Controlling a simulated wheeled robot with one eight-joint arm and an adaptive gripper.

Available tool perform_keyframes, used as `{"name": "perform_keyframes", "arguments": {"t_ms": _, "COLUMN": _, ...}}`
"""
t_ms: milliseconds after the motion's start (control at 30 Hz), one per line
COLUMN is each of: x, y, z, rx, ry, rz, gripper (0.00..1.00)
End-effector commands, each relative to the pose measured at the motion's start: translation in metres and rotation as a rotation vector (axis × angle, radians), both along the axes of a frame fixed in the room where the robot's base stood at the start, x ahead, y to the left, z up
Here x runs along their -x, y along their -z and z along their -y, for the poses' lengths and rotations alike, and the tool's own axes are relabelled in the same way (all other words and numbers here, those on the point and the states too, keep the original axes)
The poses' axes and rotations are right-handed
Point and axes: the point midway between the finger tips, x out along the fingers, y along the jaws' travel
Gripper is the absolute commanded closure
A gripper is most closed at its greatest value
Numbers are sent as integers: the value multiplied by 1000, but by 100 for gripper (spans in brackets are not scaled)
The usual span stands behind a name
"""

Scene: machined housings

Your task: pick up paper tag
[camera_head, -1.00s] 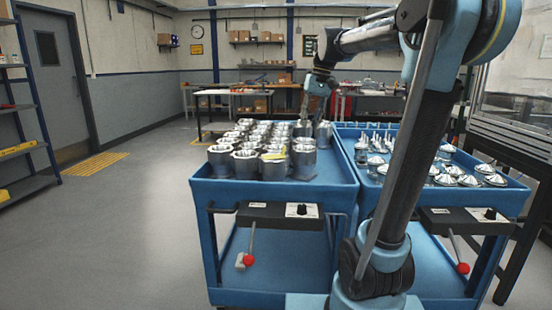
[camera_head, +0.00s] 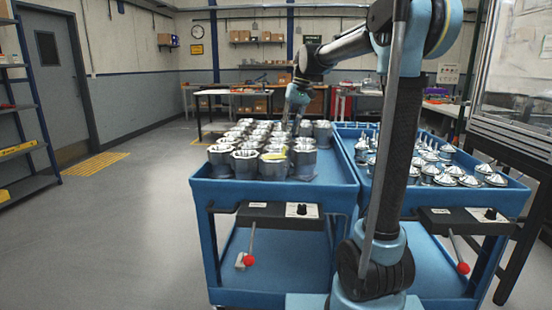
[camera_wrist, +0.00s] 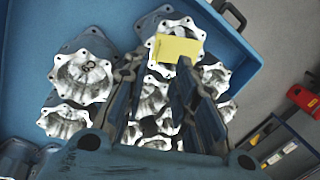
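The yellow paper tag (camera_wrist: 177,49) lies on the rim of a silver machined housing (camera_wrist: 170,25), in the upper middle of the wrist view. In the head view the tag (camera_head: 273,156) is a small yellow patch on the front row of housings. My gripper (camera_wrist: 157,68) is over the housings with its two fingers apart and nothing visible between them. The tag shows just beyond the fingertips, nearer the right finger. In the head view my gripper (camera_head: 290,130) is behind the tag, and its fingertips are hard to make out.
Several housings (camera_wrist: 82,75) stand close together on the blue cart (camera_head: 275,196), around the tag. The cart's raised rim (camera_wrist: 225,35) runs past the tagged housing. A second blue cart (camera_head: 475,201) at right holds smaller metal parts. Bare tray shows right of the housings.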

Motion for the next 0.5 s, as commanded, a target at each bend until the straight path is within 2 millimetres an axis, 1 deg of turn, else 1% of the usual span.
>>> {"name": "perform_keyframes", "arguments": {"t_ms": 33, "x": 1, "y": 9, "z": -2, "rx": 0, "ry": -1, "rz": 0, "gripper": 74}}
{"name": "perform_keyframes", "arguments": {"t_ms": 100, "x": 2, "y": 19, "z": -4, "rx": 0, "ry": -1, "rz": 0, "gripper": 74}}
{"name": "perform_keyframes", "arguments": {"t_ms": 200, "x": 2, "y": 30, "z": -7, "rx": 0, "ry": 0, "rz": 0, "gripper": 74}}
{"name": "perform_keyframes", "arguments": {"t_ms": 433, "x": 3, "y": 42, "z": -9, "rx": 0, "ry": 0, "rz": 0, "gripper": 74}}
{"name": "perform_keyframes", "arguments": {"t_ms": 500, "x": 3, "y": 50, "z": -11, "rx": 0, "ry": 0, "rz": 0, "gripper": 74}}
